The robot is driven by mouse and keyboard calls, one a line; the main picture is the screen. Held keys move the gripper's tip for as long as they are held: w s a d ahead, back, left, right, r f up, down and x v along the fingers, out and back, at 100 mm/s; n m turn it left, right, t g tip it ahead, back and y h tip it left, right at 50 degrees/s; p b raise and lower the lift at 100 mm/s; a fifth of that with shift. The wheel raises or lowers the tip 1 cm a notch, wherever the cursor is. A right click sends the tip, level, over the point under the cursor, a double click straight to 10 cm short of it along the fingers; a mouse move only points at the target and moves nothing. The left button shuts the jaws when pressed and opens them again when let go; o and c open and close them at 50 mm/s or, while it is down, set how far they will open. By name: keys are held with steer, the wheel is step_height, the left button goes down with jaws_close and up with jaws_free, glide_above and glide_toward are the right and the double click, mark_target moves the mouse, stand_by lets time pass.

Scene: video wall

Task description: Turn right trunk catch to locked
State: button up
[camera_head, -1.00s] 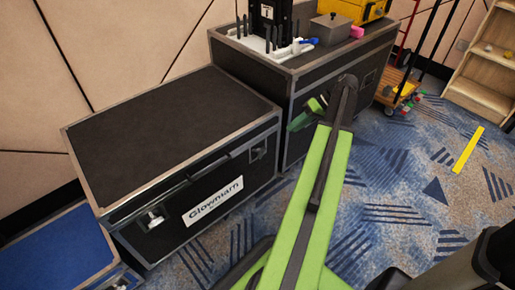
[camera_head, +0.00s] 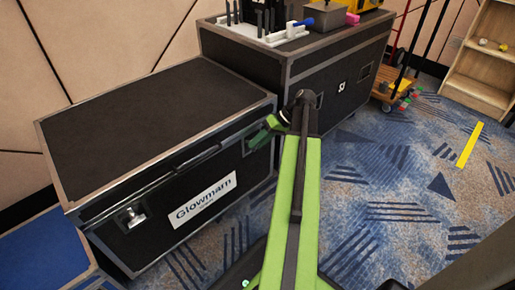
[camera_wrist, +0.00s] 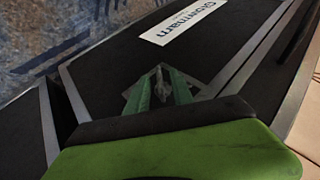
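The black trunk (camera_head: 150,120) with metal edges and a white "Glowmarn" label (camera_head: 203,198) stands closed at the left in the head view. Its left catch (camera_head: 134,217) is a silver piece on the front. The right catch is hidden behind my gripper (camera_head: 266,132) in the head view. In the wrist view the right catch (camera_wrist: 161,80) shows as a small grey piece on a plate, between the two green fingers of my gripper (camera_wrist: 162,90). The fingers stand apart. I cannot tell whether they touch the catch, or how its knob is turned.
A taller black case (camera_head: 310,70) stands right behind the trunk, with a white rack, grey box and yellow case on top. A blue case (camera_head: 45,250) is at the lower left. A cart (camera_head: 393,85) and wooden shelf (camera_head: 485,60) stand farther back.

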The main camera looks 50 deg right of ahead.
steer(key=shift+c, duration=0.2)
jaws_close()
steer(key=shift+w+d+f+y+b, duration=0.15)
steer(key=shift+f+y+b, duration=0.3)
steer(key=shift+b, duration=0.5)
steer(key=shift+r, duration=0.25)
steer(key=shift+r+y, duration=0.2)
steer(key=shift+y, duration=0.05)
steer(key=shift+o, duration=0.2)
jaws_free()
